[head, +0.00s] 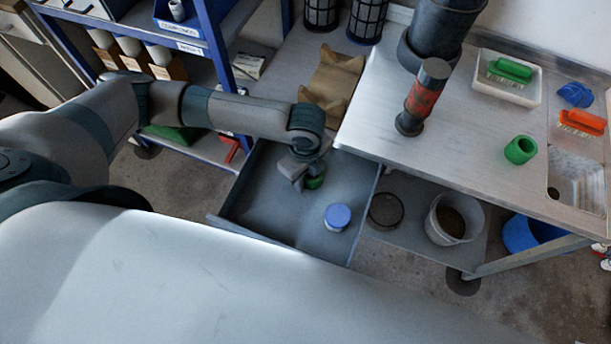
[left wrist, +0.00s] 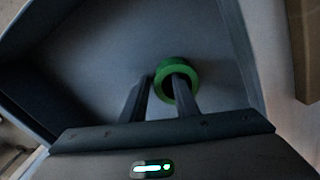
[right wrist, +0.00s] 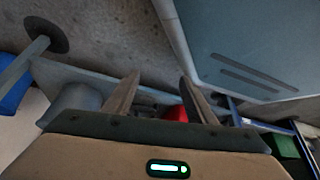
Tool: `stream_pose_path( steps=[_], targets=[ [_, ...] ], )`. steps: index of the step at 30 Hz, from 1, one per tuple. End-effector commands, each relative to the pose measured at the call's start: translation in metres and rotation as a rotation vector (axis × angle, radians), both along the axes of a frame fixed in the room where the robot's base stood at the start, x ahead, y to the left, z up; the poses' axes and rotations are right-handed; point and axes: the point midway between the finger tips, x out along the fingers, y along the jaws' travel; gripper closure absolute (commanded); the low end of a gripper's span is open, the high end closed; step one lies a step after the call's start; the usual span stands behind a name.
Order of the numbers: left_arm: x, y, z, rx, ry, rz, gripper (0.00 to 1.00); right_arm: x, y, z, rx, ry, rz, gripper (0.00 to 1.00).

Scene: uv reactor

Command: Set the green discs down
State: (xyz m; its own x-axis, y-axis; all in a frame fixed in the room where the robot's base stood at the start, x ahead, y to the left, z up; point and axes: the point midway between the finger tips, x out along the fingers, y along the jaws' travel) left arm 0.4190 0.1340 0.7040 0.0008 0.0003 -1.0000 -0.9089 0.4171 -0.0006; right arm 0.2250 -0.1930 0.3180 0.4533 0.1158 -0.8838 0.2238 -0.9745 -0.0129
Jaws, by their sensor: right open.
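A green disc (head: 316,182), ring-shaped with a dark hole, is in the grey tray-like drawer (head: 262,222) under my left gripper (head: 303,180). In the left wrist view the fingers (left wrist: 161,80) straddle the near-left wall of the green disc (left wrist: 186,70), one outside and one over the hole, apparently closed on it. Whether it touches the drawer floor cannot be told. My right gripper (right wrist: 158,80) is open and empty in the right wrist view, away from the drawer; it is not in the head view.
A blue-topped round piece (head: 338,216) stands in the drawer to the right. The steel bench (head: 465,130) holds a red-and-dark cylinder (head: 422,98), a green hollow cylinder (head: 520,150) and brushes. A bucket (head: 452,219) is below. The drawer floor's left part is clear.

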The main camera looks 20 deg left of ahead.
Motion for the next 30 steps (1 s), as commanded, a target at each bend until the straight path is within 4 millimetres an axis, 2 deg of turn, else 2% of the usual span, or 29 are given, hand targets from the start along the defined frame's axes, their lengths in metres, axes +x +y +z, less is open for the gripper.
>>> stream_pose_path(
  steps=[5,11,24,30],
  targets=[
    [0.0,0.0,0.002,0.0,-0.001,0.0,0.72,0.0,0.0,0.0,0.0,0.0,0.0,0.49],
    [0.001,0.0,0.018,-0.002,-0.001,0.001,0.72,0.001,0.0,-0.001,0.001,-0.004,0.0,0.49],
    [0.001,0.0,0.092,-0.001,-0.003,0.0,0.72,0.027,0.008,0.008,0.018,-0.069,0.001,0.49],
    [0.0,-0.001,0.115,-0.001,0.0,0.001,0.72,0.031,0.01,0.01,0.023,-0.081,0.002,0.49]
  ],
)
